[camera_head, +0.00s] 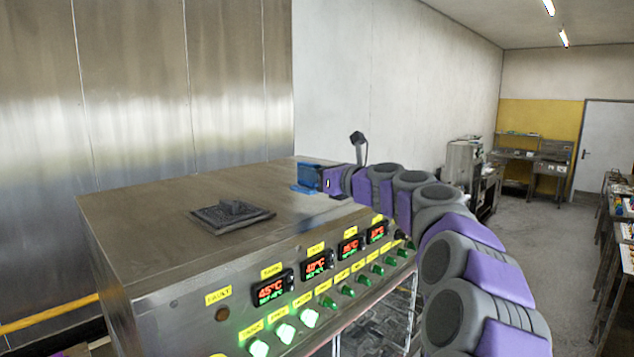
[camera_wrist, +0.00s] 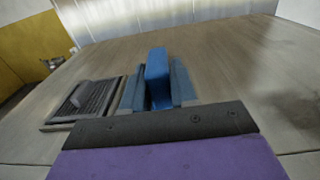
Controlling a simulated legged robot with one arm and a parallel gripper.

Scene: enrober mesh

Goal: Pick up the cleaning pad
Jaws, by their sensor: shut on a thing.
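A blue cleaning pad (camera_head: 306,178) with a flat base and a raised block lies at the far right of the steel machine's top. In the wrist view its raised blue block (camera_wrist: 157,72) stands upright in the middle, with blue-grey parts on both sides. My gripper (camera_head: 326,180) is at the pad, shut on its raised part. The fingertips are largely hidden, and I cannot tell whether the base touches the top.
The machine top (camera_head: 140,207) is mostly bare. A dark flat piece with a raised middle (camera_head: 232,215) lies on it, left of my gripper. The front panel (camera_head: 240,300) has lit displays and green buttons. A steel wall (camera_head: 130,90) stands behind.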

